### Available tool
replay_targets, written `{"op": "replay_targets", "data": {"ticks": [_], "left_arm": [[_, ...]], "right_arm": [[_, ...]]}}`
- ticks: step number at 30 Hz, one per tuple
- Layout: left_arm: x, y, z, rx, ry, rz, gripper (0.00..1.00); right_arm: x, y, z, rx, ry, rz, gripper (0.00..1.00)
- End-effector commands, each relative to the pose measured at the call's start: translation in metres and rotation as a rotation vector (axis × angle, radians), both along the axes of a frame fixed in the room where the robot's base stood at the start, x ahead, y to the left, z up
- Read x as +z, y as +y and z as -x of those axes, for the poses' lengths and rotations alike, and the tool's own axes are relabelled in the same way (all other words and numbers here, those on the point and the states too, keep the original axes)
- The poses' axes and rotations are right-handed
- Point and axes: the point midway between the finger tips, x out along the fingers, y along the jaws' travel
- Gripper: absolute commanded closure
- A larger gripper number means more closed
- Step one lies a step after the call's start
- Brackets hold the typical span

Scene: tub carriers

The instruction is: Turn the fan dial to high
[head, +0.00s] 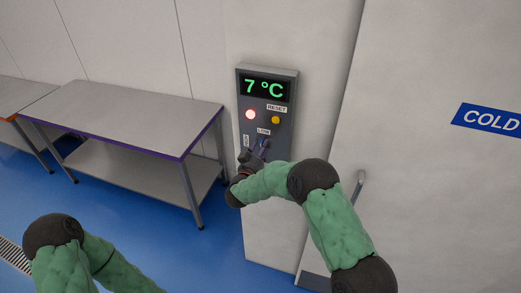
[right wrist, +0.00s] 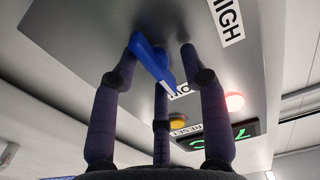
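The fan dial is a blue bar-shaped knob (right wrist: 152,60) on the grey control panel (head: 283,147). Its white-marked end points toward the LOW label (head: 263,131). The HIGH label (right wrist: 227,18) is to one side and shows large in the right wrist view. My right gripper (head: 254,156) is at the dial and mostly hides it in the head view. In the right wrist view its three dark fingers (right wrist: 160,62) stand apart around the knob. One finger overlaps the knob's edge; whether it touches I cannot tell. Another has a clear gap. My left gripper is out of view.
The panel also has a 7 °C display (head: 265,88), a lit red lamp (head: 250,114) and a yellow RESET button (head: 276,120). A steel table (head: 130,118) stands to the left. A cold-room door with a handle (head: 359,184) is to the right.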

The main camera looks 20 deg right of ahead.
Motion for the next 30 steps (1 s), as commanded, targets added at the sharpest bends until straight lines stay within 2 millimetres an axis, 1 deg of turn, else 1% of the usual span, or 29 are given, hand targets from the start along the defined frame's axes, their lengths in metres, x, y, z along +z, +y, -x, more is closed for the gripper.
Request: {"op": "replay_targets", "data": {"ticks": [1,4,5,14,19,23,30], "left_arm": [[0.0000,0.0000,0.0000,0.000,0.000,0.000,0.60],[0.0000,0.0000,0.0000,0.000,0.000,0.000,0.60],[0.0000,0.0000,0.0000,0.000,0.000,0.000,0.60],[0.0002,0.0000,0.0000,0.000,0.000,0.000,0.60],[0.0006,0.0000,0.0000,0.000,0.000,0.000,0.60],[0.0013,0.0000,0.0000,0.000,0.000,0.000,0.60],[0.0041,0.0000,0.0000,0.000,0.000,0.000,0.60]], "right_arm": [[0.0000,0.0001,0.0002,0.000,0.000,0.000,0.66],[0.0001,0.0003,0.0002,0.000,0.000,0.000,0.95],[0.0003,0.0004,0.0001,0.000,-0.001,0.001,1.00],[0.0030,0.0009,-0.0007,0.001,0.000,0.009,1.00],[0.0045,0.0014,-0.0015,0.001,0.026,0.053,1.00],[0.0055,0.0020,-0.0021,0.001,0.068,0.116,1.00],[0.0071,0.0035,-0.0034,0.001,0.180,0.288,1.00]]}}
